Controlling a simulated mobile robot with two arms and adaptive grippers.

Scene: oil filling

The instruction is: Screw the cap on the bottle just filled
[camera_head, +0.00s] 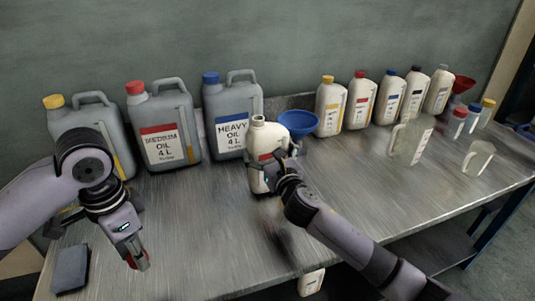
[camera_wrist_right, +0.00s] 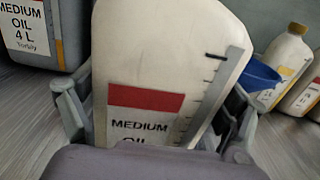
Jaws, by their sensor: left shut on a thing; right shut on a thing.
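The uncapped cream bottle (camera_head: 259,138) with a red label stands upright near the middle of the table. In the right wrist view, the bottle (camera_wrist_right: 155,62) fills the middle, its label reads "MEDIUM", and its top is out of the frame. My right gripper (camera_head: 272,172) is shut around the bottle's body, with a finger on each side. My left gripper (camera_head: 138,258) is shut on a small red cap, mostly hidden between the fingers. It is over the front left of the table, well apart from the bottle.
Large grey cans for medium oil (camera_head: 165,120) and heavy oil (camera_head: 233,108) stand behind on the left. A blue funnel (camera_head: 299,121) is just behind the bottle. Several capped bottles line the back right, near clear jugs (camera_head: 411,140). A dark block (camera_head: 71,268) lies front left.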

